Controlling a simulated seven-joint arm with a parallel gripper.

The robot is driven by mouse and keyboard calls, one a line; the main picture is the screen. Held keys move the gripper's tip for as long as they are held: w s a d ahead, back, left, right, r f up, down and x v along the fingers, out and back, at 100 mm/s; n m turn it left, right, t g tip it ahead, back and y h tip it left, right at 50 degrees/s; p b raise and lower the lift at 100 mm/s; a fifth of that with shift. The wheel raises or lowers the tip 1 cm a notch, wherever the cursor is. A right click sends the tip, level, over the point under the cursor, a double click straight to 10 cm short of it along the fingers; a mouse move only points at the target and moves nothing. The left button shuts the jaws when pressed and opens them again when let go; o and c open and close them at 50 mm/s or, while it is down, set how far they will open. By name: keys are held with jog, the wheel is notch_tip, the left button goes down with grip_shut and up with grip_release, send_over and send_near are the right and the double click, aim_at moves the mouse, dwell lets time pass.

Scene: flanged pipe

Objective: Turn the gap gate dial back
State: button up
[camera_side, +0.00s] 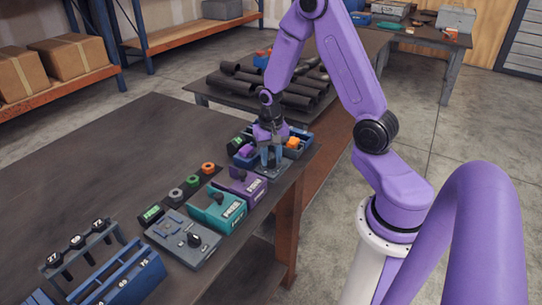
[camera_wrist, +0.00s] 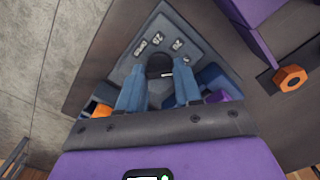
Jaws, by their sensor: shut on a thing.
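The gap gate dial is a dark round knob (camera_wrist: 160,65) with a small white mark, on a grey-blue panel (camera_wrist: 165,27) with small white markings around it in the wrist view. My gripper (camera_wrist: 160,77) has its two blue fingers on either side of the dial and is shut on it. In the side view my gripper (camera_side: 270,163) points down at the far right end of the workbench, over the panel. There the fingers and wrist hide the dial. The exact angle of the dial is hard to read.
A purple fixture (camera_side: 242,187), a teal fixture (camera_side: 217,211) and a grey plate with a black knob (camera_side: 185,238) line the bench's right edge. Blue bins (camera_side: 302,143) with orange and purple parts stand close behind my gripper.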

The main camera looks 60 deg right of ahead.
aim_at(271, 159)
jog(key=n, duration=0.4)
jog(key=shift+n, duration=2.3)
jog(key=o, duration=1)
jog(key=shift+o, duration=0.2)
jog(key=shift+r, duration=0.15)
notch_tip(271, 159, up, 17)
jog(key=shift+r, duration=0.15)
